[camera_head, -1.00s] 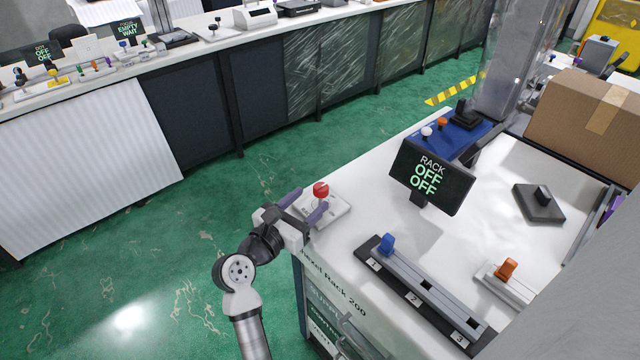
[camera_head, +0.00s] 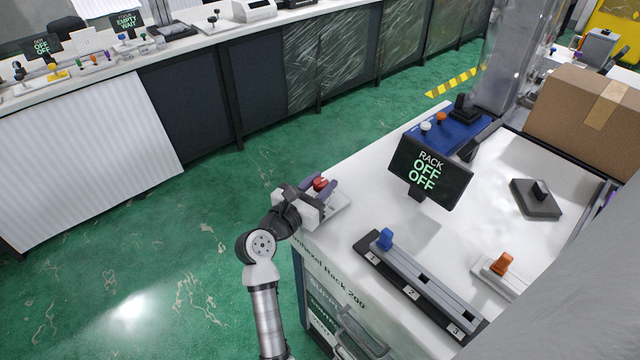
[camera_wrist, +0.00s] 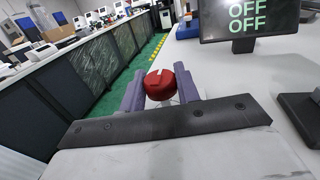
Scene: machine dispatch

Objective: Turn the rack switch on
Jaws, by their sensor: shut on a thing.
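The rack switch has a red knob (camera_head: 320,184) on a pale base plate (camera_head: 338,204) at the near left corner of the white bench. In the wrist view the red knob (camera_wrist: 159,86) sits between the two purple fingers, with a pale line across its top. My gripper (camera_head: 322,187) is shut on the knob, one finger on each side. The rack screen (camera_head: 430,174) reads RACK OFF OFF. Part of it also shows in the wrist view (camera_wrist: 247,18). My gripper hides part of the base plate.
A rail with a blue handle (camera_head: 385,238) and slots marked 1, 2 and 3 lies along the bench's near side. An orange switch (camera_head: 502,263) stands right of it. A black-knobbed block (camera_head: 537,197) and a cardboard box (camera_head: 580,115) are farther back. Green floor is clear on the left.

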